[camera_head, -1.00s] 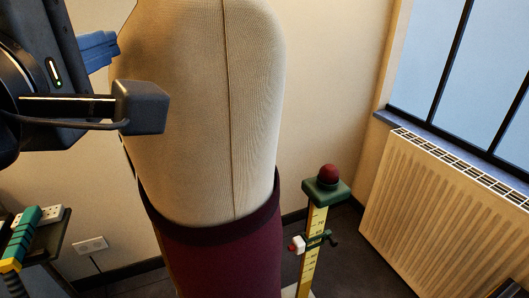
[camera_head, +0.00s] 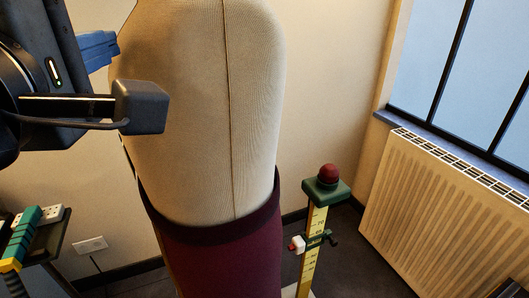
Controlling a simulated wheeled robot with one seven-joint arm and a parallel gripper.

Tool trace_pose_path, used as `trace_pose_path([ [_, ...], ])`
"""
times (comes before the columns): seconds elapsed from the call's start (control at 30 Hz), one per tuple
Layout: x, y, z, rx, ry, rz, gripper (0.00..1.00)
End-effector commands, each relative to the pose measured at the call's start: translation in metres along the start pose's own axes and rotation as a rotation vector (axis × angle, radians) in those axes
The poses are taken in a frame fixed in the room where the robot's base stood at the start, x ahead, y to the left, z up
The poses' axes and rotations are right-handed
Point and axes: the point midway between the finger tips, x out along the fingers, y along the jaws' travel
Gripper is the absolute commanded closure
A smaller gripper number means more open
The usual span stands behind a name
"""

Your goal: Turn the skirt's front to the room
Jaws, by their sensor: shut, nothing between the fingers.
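A cream dress form (camera_head: 195,110) stands upright in the middle, with a vertical seam down its facing side. A dark burgundy skirt (camera_head: 225,265) with a darker waistband (camera_head: 225,228) is around its lower part. The skirt's lower part is cut off by the picture's bottom edge. I cannot tell which side of the skirt faces me. My gripper (camera_head: 100,49), with blue fingers, is at the upper left, beside the form's left edge. It is shut and holds nothing. I cannot tell whether it touches the form.
A yellow measuring stand (camera_head: 312,245) with a green block and red ball on top stands right of the skirt. A radiator (camera_head: 445,205) lies under the window at right. A dark side table (camera_head: 45,245) with a green-and-yellow tool (camera_head: 22,235) is at lower left.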

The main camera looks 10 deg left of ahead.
Motion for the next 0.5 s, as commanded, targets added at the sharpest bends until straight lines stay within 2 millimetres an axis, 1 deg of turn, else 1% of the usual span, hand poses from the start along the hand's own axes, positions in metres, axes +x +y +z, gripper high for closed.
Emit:
trace_pose_path([
  [0.17, 0.001, 0.002, 0.005, -0.001, 0.011, 0.0, 1.0],
  [0.3, 0.001, 0.006, 0.021, -0.004, 0.069, 0.001, 1.0],
  [0.33, 0.001, 0.005, 0.025, -0.005, 0.084, 0.0, 1.0],
  [0.37, 0.002, 0.001, 0.03, 0.0, 0.095, 0.001, 1.0],
  [0.5, 0.002, 0.0, 0.046, -0.001, 0.164, 0.002, 1.0],
])
